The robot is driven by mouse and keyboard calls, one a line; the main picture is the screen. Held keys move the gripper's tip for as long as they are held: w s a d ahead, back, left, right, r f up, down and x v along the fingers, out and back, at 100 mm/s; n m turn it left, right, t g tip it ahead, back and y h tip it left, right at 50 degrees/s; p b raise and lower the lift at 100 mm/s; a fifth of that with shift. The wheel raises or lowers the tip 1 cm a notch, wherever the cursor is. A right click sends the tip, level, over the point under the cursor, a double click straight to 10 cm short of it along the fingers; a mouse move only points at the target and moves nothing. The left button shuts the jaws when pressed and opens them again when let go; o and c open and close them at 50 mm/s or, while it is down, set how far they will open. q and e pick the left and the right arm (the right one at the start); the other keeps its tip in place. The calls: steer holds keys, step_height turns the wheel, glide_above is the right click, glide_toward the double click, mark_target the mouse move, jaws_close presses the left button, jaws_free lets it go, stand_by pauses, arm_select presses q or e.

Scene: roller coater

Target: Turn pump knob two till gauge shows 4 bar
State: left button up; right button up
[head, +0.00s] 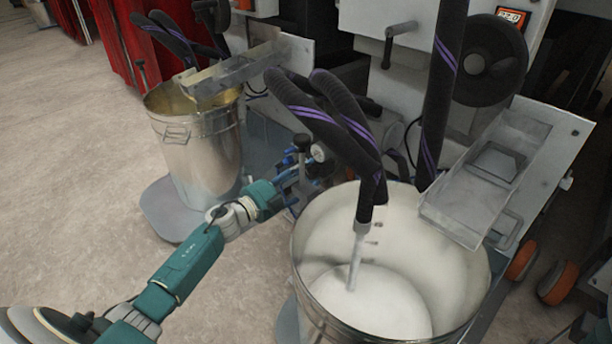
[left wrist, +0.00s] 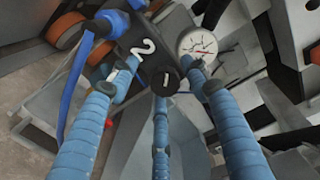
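The pump (left wrist: 128,42) marked with a white 2 shows in the left wrist view. Its dark round knob (left wrist: 165,82) with a white mark lies between my finger ends. The round white gauge (left wrist: 197,43) sits just right of the 2 and has a red needle; its reading is too small to tell. In the head view the gauge (head: 318,152) shows small beside the hoses. My left gripper (head: 290,178) reaches the pump from the left. Its blue fingers are spread open around the knob, and I cannot tell whether they touch it. My right gripper is not in view.
A large white-lined bucket (head: 450,300) with a hose nozzle stands right of my arm. A metal bucket (head: 205,150) stands behind it at the left. Black hoses (head: 330,115) hang close to the pump. The floor (head: 70,170) at the left is clear.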

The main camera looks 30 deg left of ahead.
arm_select(q)
steer(key=shift+s+d, duration=0.1)
steer(key=shift+d, duration=0.1)
steer(key=v, duration=1.2)
steer(key=shift+a, duration=0.1)
